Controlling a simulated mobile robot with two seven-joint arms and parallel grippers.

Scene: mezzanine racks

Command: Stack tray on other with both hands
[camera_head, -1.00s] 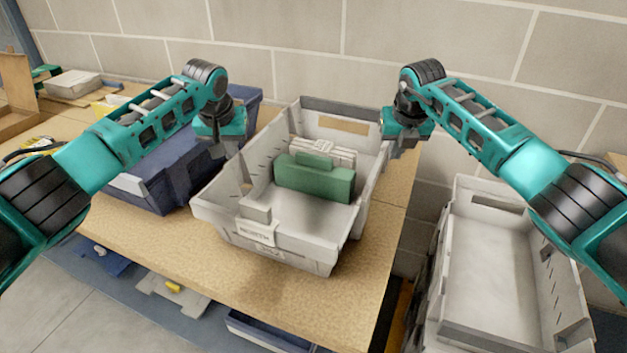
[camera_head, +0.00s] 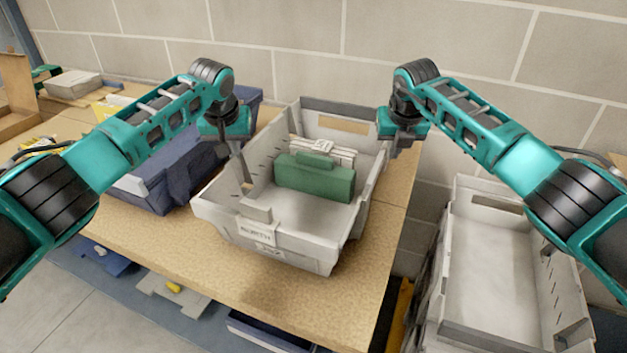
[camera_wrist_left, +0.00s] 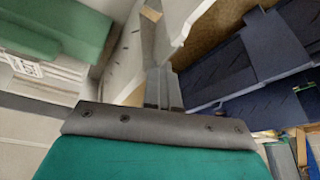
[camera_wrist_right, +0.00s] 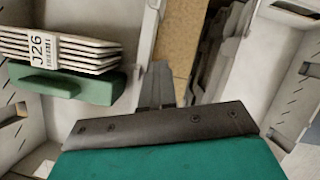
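A light grey tray (camera_head: 300,236) with a front label stands on the wooden table, holding a green block (camera_head: 315,178) and a stack of pale plates (camera_head: 325,152). A second, empty grey tray (camera_head: 488,338) is at the lower right, on top of a stack. My left gripper (camera_head: 236,148) is at the tray's left wall, and its narrow fingers (camera_wrist_left: 164,88) show near that wall. My right gripper (camera_head: 396,146) is at the tray's right wall; its fingers (camera_wrist_right: 158,85) point down beside it. The finger gaps and any contact with the walls are unclear.
A dark blue bin (camera_head: 150,190) stands close left of the tray. The block wall (camera_head: 300,40) rises behind the table. Bare tabletop (camera_head: 225,265) lies in front of the tray. Blue and grey items sit lower down, below the table's front edge.

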